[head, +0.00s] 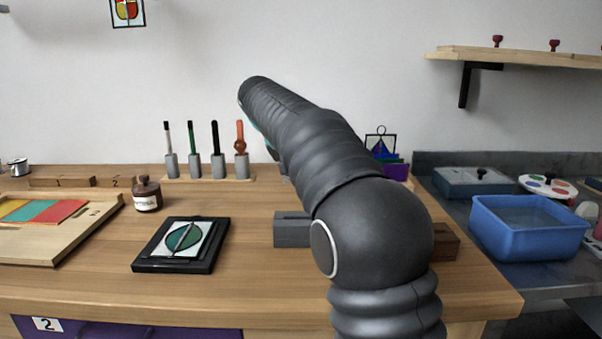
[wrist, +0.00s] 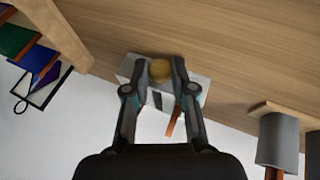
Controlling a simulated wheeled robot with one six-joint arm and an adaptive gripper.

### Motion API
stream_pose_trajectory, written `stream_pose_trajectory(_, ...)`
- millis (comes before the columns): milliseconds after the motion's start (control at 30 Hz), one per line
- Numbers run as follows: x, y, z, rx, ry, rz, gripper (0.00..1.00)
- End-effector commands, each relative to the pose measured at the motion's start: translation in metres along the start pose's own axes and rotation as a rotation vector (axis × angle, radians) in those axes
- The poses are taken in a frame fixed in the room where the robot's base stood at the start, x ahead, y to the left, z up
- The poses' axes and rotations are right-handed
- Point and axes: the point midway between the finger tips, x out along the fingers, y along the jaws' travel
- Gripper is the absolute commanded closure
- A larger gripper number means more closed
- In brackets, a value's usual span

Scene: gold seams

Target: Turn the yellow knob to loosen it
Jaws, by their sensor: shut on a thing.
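The yellow knob (wrist: 160,70) is a small round ball-like piece in the wrist view, on top of a grey block (wrist: 196,79). My gripper (wrist: 164,68) has its two fingers on either side of the knob and is shut on it. In the head view, my arm covers the knob and the gripper. A grey block (head: 292,230) shows partly behind my arm on the bench, but I cannot tell whether it is the same block.
A rack of several upright tools (head: 209,178) stands at the back of the wooden bench (head: 255,282). A dark jar (head: 147,194) and a black frame with green glass (head: 181,245) lie left. A blue tub (head: 528,228) stands right.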

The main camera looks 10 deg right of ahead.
Motion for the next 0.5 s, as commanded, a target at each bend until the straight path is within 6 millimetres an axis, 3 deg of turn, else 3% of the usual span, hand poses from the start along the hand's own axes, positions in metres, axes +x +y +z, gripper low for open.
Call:
stream_pose_trajectory(233,-0.0002,0.0002,-0.0007,0.0,0.003,0.0,1.0)
stream_pose_trajectory(267,-0.0002,0.0002,-0.0007,0.0,0.003,0.0,0.73)
stream_pose_trajectory(333,-0.0002,0.0002,-0.0006,0.0,0.002,0.0,0.55)
stream_pose_trajectory(367,-0.0001,0.0002,-0.0005,0.0,0.002,0.0,0.5)
stream_pose_trajectory(500,0.0,0.0003,-0.0003,0.0,0.001,-0.001,0.5)
